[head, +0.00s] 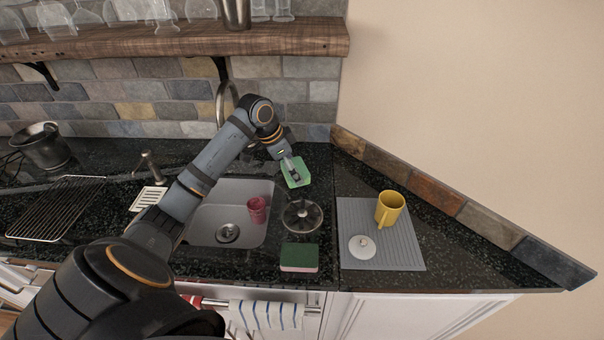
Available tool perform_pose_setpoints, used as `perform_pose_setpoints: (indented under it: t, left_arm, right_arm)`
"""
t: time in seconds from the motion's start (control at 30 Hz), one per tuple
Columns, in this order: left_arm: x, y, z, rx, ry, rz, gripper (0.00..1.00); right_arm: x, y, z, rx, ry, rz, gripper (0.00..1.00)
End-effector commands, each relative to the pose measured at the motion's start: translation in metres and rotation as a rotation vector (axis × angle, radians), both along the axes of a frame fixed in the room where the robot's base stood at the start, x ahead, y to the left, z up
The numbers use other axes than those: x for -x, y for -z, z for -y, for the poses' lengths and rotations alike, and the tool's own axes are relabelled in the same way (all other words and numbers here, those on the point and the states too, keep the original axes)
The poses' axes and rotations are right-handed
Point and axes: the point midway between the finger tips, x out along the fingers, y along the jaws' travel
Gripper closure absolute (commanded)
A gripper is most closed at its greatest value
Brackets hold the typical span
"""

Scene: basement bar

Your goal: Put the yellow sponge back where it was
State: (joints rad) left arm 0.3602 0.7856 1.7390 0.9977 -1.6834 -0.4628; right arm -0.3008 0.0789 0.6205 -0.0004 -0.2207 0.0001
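My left gripper (294,173) is at a light green, squarish item (303,180) right of the sink's far corner. It covers part of that item, and I cannot tell whether its fingers are open or shut, or whether they touch it. I see no clearly yellow sponge. A sponge with a dark green top and pinkish side (299,258) lies flat on the counter at the front, right of the sink. My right gripper is not in view.
The sink (207,222) holds a red cup (257,209). A dark round rack (302,216) stands right of it. A grey mat (380,258) carries a yellow mug (389,208) and a white lid-like item (362,247). A wooden shelf (200,42) with glasses hangs above.

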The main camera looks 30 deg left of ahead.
Motion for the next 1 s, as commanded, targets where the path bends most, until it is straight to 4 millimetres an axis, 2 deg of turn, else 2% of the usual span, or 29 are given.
perform_pose_setpoints:
  t: [0.03,0.1,0.3,0.53,0.63,0.77,1.0]
  left_arm:
    - [-0.013,0.002,0.003,0.014,0.001,-0.003,0.63]
    - [-0.025,0.021,0.000,0.010,0.001,-0.006,0.63]
    - [-0.049,0.052,-0.005,0.004,0.001,-0.003,0.63]
    - [-0.056,0.061,-0.006,0.002,0.002,-0.001,0.63]
    - [-0.056,0.075,-0.006,0.001,0.002,-0.007,0.63]
    - [-0.057,0.091,-0.006,0.000,0.003,-0.002,0.63]
    - [-0.057,0.094,-0.007,-0.001,0.002,-0.001,0.63]
  right_arm:
    - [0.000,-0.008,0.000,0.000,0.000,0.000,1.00]
    - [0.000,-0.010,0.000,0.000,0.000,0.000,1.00]
    - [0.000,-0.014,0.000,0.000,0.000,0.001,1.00]
    - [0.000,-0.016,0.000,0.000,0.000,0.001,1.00]
    - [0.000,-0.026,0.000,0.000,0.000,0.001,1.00]
    - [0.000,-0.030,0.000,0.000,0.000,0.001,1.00]
    - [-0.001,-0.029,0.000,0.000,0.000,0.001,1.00]
